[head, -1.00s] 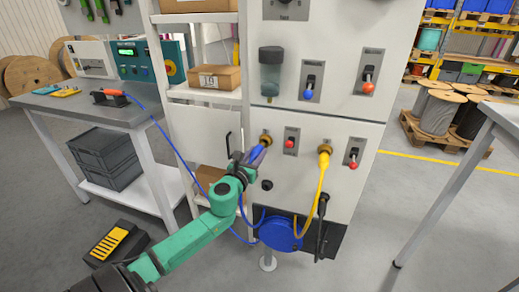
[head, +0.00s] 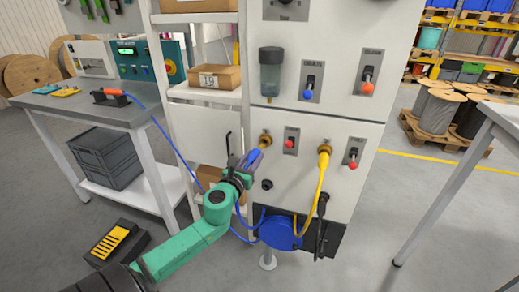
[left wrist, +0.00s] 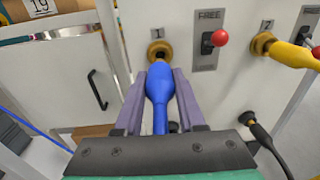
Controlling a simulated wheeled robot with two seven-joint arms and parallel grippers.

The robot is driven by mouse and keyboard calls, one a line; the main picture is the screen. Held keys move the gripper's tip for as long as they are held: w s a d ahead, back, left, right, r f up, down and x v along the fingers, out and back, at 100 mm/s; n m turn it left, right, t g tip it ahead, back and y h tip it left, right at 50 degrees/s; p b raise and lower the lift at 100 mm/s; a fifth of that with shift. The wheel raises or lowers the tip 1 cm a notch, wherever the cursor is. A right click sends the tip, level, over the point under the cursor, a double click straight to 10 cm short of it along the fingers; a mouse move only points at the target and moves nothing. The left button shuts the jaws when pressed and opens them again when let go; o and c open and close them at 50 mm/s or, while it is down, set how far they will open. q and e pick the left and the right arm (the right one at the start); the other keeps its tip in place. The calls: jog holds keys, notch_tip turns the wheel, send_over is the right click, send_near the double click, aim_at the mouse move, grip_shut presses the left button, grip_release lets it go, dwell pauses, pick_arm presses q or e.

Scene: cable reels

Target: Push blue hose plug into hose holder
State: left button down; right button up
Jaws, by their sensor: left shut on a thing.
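The blue hose plug (head: 253,158) is gripped by my left gripper (head: 245,164), in front of the panel's lower left. In the left wrist view the plug (left wrist: 160,88) lies between the two fingers (left wrist: 160,100), pointing at the brass hose holder marked 1 (left wrist: 160,52). The same holder shows in the head view (head: 265,140), just above the plug's tip. The tip is very close to the holder's opening and appears just outside it. I cannot tell whether they touch. My right gripper is not in view.
A yellow plug (head: 324,158) with its hose sits in the second brass holder to the right. Red-tipped levers (head: 290,142) stand beside the holders. A white shelf (head: 205,93) stands left of the panel.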

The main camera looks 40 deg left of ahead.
aim_at(248, 165)
pick_arm(q)
jog(key=shift+s+d, duration=0.2)
jog(key=shift+s, duration=0.4)
jog(key=shift+v, duration=2.4)
